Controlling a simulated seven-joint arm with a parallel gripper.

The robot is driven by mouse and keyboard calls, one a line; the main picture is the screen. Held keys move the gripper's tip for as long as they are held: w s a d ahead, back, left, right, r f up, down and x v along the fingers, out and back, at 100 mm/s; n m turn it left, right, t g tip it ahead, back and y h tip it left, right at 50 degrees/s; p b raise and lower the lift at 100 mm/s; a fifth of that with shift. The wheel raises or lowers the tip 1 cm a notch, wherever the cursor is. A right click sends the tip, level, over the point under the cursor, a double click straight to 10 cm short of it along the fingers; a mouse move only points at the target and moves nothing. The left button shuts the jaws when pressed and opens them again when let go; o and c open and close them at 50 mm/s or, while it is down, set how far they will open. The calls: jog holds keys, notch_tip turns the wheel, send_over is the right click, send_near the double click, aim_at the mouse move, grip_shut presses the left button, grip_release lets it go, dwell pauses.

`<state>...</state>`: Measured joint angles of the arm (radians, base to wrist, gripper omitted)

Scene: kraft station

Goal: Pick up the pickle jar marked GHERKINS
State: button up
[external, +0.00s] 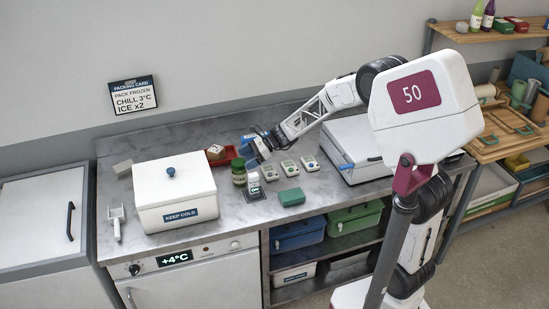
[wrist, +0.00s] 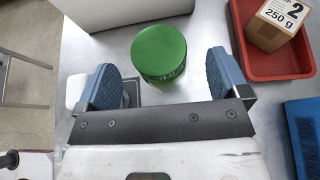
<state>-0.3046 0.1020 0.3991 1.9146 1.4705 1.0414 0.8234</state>
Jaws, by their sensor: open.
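A jar with a green lid (wrist: 158,50) is seen from above in the wrist view. In the external view the green jar (external: 238,173) stands upright on the steel counter, right of the white box. Its label cannot be read in either view. My gripper (wrist: 160,82) is open and empty. Its two blue fingertips lie to the left and right of the lid, which sits slightly ahead, between them and apart from both. In the external view my gripper (external: 256,148) is above and just behind the jar.
A white KEEP COLD box (external: 175,192) stands left of the jar. A red tray (wrist: 272,66) holds a cardboard box (wrist: 274,25). Several small devices (external: 289,168) and a green block (external: 291,197) lie to the right.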

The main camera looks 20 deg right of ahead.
aim_at(239, 162)
jog(key=shift+x, duration=2.1)
jog(key=shift+s+r, duration=0.1)
jog(key=c, duration=1.3)
jog(key=shift+r, duration=0.1)
jog(key=shift+r, duration=4.9)
